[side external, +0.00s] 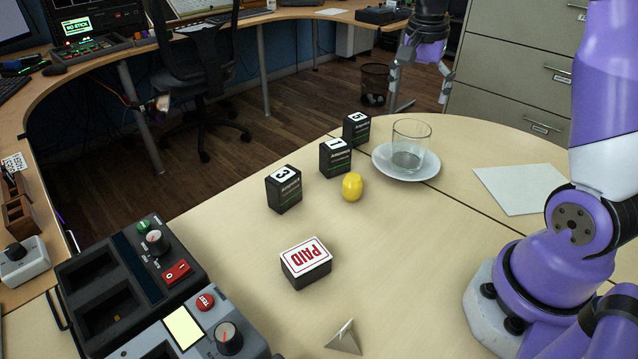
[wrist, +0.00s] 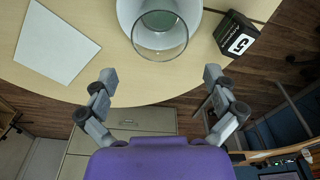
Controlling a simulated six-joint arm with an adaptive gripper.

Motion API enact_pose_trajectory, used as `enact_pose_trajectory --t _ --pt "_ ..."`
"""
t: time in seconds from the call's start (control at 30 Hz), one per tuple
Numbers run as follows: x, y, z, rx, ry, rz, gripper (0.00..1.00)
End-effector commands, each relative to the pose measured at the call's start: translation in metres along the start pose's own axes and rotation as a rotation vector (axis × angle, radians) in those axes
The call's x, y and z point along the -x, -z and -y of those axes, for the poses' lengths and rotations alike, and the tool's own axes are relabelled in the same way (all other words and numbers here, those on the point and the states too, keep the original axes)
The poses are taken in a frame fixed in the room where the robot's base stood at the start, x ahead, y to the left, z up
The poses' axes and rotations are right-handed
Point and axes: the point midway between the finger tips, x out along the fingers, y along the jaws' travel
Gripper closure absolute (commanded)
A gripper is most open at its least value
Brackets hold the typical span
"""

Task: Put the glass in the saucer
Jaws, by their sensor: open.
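The clear glass (side external: 411,143) stands upright in the white saucer (side external: 380,168) near the far edge of the table. In the wrist view the glass (wrist: 160,38) and the saucer (wrist: 126,14) show at the top middle. My gripper (side external: 422,80) is open and empty, raised above and behind the saucer. In the wrist view its two fingers (wrist: 160,76) are spread wide, apart from the glass.
Several black numbered boxes (side external: 335,160) and a yellow lemon-like object (side external: 352,187) are left of the saucer. A white sheet (side external: 520,188) lies right. The table's middle is clear.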

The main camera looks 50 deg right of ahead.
Motion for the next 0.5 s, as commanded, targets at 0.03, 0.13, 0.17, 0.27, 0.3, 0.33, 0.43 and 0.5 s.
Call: enact_pose_trajectory --t 0.03,0.13,0.17,0.27,0.3,0.33,0.43,0.5 --pt "0.006 -0.004 0.000 0.023 0.010 -0.006 0.00" --pt "0.022 -0.024 -0.001 0.148 0.048 -0.031 0.00" --pt "0.027 -0.033 -0.002 0.209 0.066 -0.044 0.00" --pt "0.044 -0.072 -0.010 0.457 0.140 -0.097 0.00" --pt "0.049 -0.088 -0.015 0.565 0.173 -0.121 0.00" --pt "0.051 -0.101 -0.019 0.646 0.197 -0.139 0.00" --pt "0.053 -0.138 -0.034 0.892 0.275 -0.200 0.00" --pt "0.051 -0.159 -0.043 1.034 0.323 -0.239 0.00"
